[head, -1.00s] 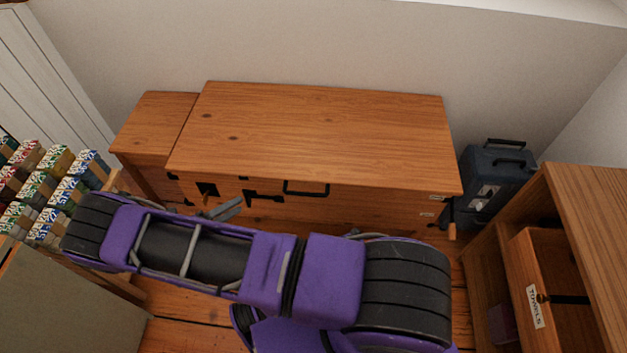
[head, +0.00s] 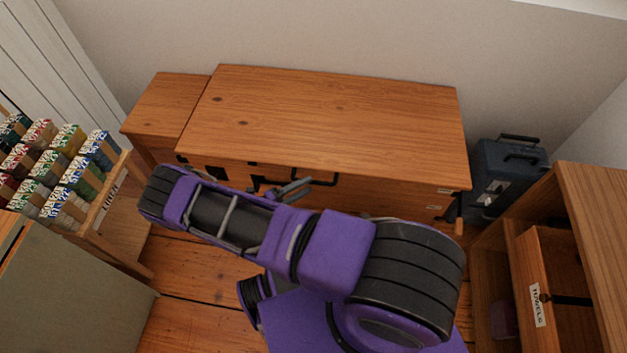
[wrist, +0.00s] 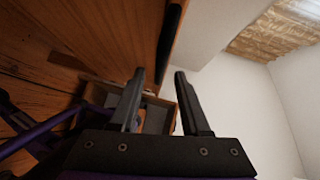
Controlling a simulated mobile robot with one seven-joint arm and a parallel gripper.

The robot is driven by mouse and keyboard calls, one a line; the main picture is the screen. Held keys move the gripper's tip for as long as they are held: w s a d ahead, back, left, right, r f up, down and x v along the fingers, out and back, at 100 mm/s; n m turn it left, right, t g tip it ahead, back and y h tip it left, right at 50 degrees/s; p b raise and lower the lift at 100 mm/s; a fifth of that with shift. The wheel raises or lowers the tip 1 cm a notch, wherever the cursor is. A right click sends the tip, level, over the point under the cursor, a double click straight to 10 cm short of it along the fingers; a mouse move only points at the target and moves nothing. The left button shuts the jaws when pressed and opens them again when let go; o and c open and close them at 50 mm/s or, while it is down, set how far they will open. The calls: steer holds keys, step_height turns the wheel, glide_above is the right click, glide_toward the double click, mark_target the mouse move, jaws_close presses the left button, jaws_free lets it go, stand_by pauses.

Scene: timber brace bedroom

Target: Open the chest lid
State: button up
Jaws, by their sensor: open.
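The wooden chest stands against the back wall with its lid (head: 330,120) closed. A black handle (head: 325,183) is on its front, just below the lid's front edge. My gripper (head: 298,186) is open and empty, its grey fingers close to the left end of the handle. In the wrist view a dark bar (wrist: 170,45), which looks like the handle, lies just beyond the open fingertips (wrist: 159,72). It does not appear to be between the fingers. I cannot tell whether anything touches. My arm hides part of the chest's lower front.
A small wooden table (head: 165,105) adjoins the chest's left side. A dark blue box (head: 505,175) stands at its right. A rack of labelled packets (head: 60,170) is at left. A cabinet (head: 597,215) with a pulled-out drawer labelled towels (head: 538,305) is at right.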

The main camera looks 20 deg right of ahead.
mark_target(313, 182)
steer(key=shift+x, duration=1.95)
jaws_close()
